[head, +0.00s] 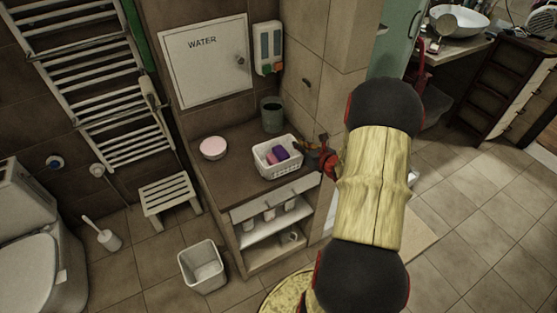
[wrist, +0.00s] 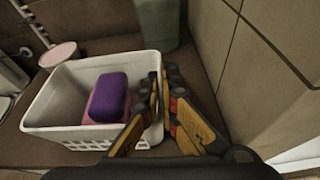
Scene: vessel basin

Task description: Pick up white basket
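The white basket (head: 266,170) stands upright on the brown counter, with slotted sides. A purple item (head: 277,154) and a pink item (head: 266,158) lie inside it. In the wrist view the basket (wrist: 50,112) fills the left half, with the purple block (wrist: 108,95) on top of the pink one (wrist: 90,112). My gripper (head: 326,158) is at the basket's right side. In the wrist view my gripper's fingers (wrist: 162,88) straddle the right wall, one inside and one outside, and look closed on it. The basket appears to rest on the counter.
A grey-green cup (head: 272,116) stands behind the basket, and a round pink-topped container (head: 213,148) is at left on the counter (head: 222,178). A tiled wall (wrist: 265,70) is close on the right. A white bin (head: 202,267) stands on the floor.

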